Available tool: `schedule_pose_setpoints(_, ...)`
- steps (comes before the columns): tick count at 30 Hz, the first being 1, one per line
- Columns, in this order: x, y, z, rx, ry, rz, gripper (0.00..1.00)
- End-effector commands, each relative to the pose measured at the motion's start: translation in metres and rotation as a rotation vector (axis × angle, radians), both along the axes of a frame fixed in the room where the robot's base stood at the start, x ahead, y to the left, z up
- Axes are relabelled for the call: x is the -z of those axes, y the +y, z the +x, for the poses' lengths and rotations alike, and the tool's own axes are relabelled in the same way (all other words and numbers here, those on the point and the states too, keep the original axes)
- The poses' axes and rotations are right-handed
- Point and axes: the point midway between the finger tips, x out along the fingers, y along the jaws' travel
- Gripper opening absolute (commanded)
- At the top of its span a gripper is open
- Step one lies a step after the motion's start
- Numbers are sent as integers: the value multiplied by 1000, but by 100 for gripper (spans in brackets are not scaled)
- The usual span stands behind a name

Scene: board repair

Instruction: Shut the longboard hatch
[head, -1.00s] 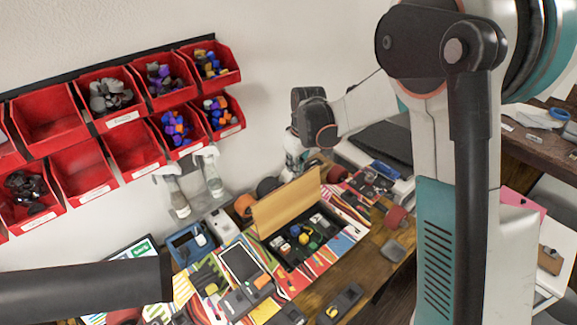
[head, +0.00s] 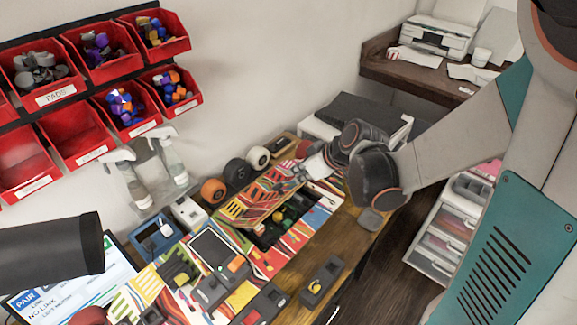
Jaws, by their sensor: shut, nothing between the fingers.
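The longboard (head: 316,222) lies on the workbench with its colourful striped deck facing up. Its hatch (head: 262,196) is partly lowered and leans over the open compartment (head: 270,234); its patterned outer face shows. Small coloured parts show inside the dark compartment below the hatch's front edge. My gripper (head: 303,172) is shut and empty at the hatch's upper right end, behind or against it. I cannot tell whether the fingers touch the hatch.
Wheels (head: 237,173) stand behind the board. Devices (head: 212,248) and a remote-like box (head: 324,280) lie on the bench. A printer (head: 437,38) stands on a far shelf.

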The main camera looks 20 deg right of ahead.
Motion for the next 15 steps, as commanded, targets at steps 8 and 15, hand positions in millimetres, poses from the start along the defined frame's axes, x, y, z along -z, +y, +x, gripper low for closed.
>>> schedule_pose_setpoints(8, 34, -17, -24, 2, 1, 0, 0)
schedule_pose_setpoints(15, 55, -24, -35, 1, 2, 1, 0)
